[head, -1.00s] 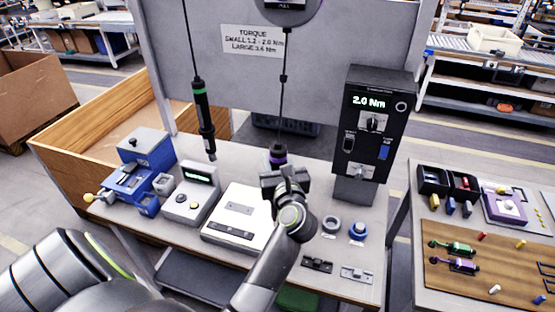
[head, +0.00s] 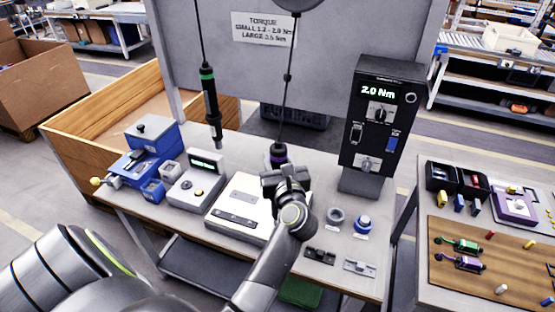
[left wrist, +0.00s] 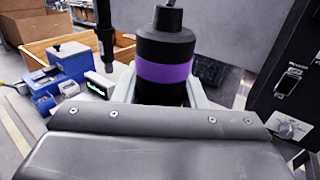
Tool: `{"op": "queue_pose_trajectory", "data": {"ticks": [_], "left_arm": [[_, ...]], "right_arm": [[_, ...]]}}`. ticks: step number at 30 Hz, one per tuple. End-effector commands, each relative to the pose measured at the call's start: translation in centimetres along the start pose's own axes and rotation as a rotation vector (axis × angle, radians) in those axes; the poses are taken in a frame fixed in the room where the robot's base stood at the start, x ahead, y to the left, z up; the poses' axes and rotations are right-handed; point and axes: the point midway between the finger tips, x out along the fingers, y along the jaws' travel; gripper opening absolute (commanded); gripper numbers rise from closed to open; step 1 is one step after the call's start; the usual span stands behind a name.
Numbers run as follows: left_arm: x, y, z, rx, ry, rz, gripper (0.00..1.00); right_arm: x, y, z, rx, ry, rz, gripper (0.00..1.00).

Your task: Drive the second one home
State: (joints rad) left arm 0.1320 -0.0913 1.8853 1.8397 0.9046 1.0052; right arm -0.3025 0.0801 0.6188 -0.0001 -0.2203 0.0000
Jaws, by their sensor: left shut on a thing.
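My left gripper (head: 284,178) is shut on the purple-banded screwdriver (head: 278,155), which hangs upright on a cord; its purple band and dark body fill the middle of the left wrist view (left wrist: 166,72). The screwdriver's lower end and bit are hidden. The gripper is over the right part of a white block (head: 243,189) with dark slots on the bench and hides part of it; I cannot tell whether the bit touches anything. A green-banded screwdriver (head: 209,105) hangs free to the left. The black torque controller (head: 376,130) reads 2.0 Nm. My right gripper is not in view.
A blue fixture (head: 148,150) and a small grey box with a green display (head: 197,182) stand left on the bench. Two round holders (head: 362,223) and small metal brackets (head: 360,266) lie right. A side table holds a wooden board (head: 490,264) with small green and purple assemblies.

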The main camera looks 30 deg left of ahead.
Motion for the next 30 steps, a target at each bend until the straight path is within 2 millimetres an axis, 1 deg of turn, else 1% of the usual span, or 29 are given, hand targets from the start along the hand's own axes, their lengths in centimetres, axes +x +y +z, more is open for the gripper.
{"op": "queue_pose_trajectory", "data": {"ticks": [3, 17, 30], "left_arm": [[0.0, 0.0, 0.0, 0.0, 0.0, 0.001, 0.0], [0.0, 0.1, -0.1, 0.0, 0.001, 0.001, 0.0], [-0.1, 0.1, -1.7, 0.0, 0.001, 0.001, 0.0]], "right_arm": [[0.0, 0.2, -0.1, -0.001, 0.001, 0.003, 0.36], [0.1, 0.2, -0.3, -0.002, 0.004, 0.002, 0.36], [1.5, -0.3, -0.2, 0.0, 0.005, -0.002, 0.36]]}}
